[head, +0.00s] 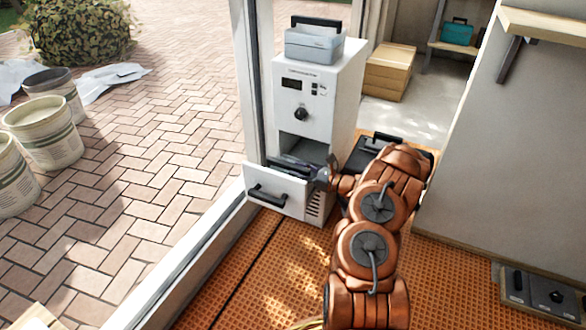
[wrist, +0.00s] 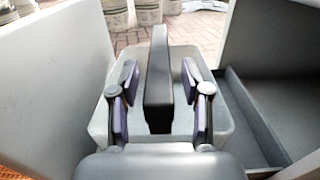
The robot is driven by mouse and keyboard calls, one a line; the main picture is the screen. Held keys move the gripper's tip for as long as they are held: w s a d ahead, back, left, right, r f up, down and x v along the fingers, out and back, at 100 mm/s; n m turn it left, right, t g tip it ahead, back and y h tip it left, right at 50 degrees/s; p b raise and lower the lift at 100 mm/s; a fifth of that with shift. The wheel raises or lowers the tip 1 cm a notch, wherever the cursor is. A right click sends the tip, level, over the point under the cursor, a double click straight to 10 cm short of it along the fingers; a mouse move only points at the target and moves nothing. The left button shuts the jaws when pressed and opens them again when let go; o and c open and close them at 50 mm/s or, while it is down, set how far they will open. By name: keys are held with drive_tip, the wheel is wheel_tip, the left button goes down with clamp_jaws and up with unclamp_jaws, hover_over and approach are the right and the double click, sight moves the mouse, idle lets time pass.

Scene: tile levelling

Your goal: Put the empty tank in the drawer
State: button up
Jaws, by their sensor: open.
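A white cabinet (head: 318,90) has its low drawer (head: 275,190) pulled out. My gripper (head: 318,176) is down at the drawer. In the wrist view a light grey tank (wrist: 219,125) with a dark upright handle (wrist: 159,70) sits in the drawer, beside a bare dark strip of the drawer floor (wrist: 248,120). My gripper's fingers (wrist: 160,88) are apart, one on each side of the handle, with gaps visible. Another grey tank (head: 313,47) with a dark handle stands on top of the cabinet. I cannot see whether either tank is empty.
A dark case (head: 375,150) lies behind my arm, right of the cabinet. Wooden boxes (head: 390,70) stand farther back. A window frame (head: 252,90) runs close on the cabinet's left. White buckets (head: 45,135) stand outside on the paving. Orange floor matting (head: 270,265) is open in front.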

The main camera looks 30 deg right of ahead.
drive_tip(key=p+v, duration=0.2)
drive_tip(key=v, duration=0.7)
drive_tip(key=shift+s+d, duration=0.2)
drive_tip(key=shift+s, duration=0.15)
drive_tip(key=shift+a, duration=0.1)
